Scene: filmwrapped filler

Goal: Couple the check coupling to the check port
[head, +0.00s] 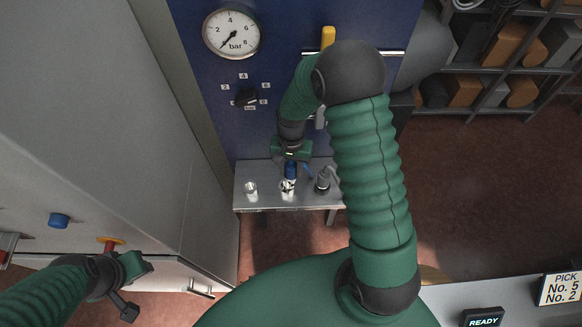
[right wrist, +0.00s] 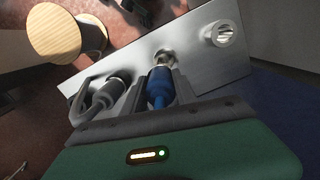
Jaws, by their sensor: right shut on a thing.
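My right gripper (head: 290,165) is shut on a blue coupling (head: 290,172), which I take as the check coupling. It points down over the metal shelf. In the right wrist view the blue coupling (right wrist: 158,90) is between the fingers, its tip lined up with a shiny metal port (right wrist: 163,58). The tip is at or touching this port, which also shows in the head view (head: 288,188); I cannot tell if it is seated. A second metal port (head: 251,188) stands empty to the left. My left gripper (head: 138,267) is at lower left; its jaws are unclear.
A grey coupling (head: 322,180) stands on the shelf (head: 265,203) close right of the held one. Behind is a blue panel with a gauge (head: 231,34) and a black knob (head: 247,97). A grey cabinet (head: 110,130) bounds the left side.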

